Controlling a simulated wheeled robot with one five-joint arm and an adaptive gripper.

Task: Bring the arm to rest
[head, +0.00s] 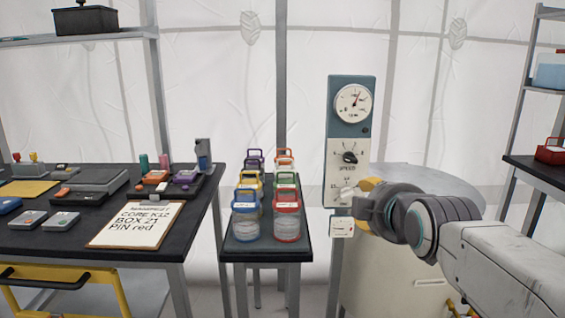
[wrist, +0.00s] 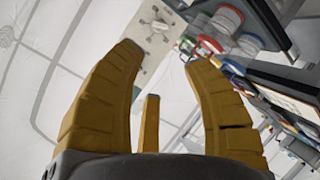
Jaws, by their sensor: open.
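My gripper (head: 367,190) is at the right of centre in the head view, in front of the lower part of a tall panel (head: 350,150) with a dial and a knob. In the wrist view my gripper (wrist: 163,50) shows its yellow fingers spread apart with nothing between them. The panel's pale face (wrist: 153,38) appears beyond the fingertips, tilted in that view. My arm extends from the lower right of the head view towards the panel. Whether a fingertip touches the panel cannot be told.
A narrow table (head: 270,247) with several lidded jars stands left of the panel. A dark workbench (head: 150,247) at the left holds a note board (head: 136,224) and small devices. A large pale drum (head: 390,270) stands behind my arm. A shelf (head: 535,165) is at the right.

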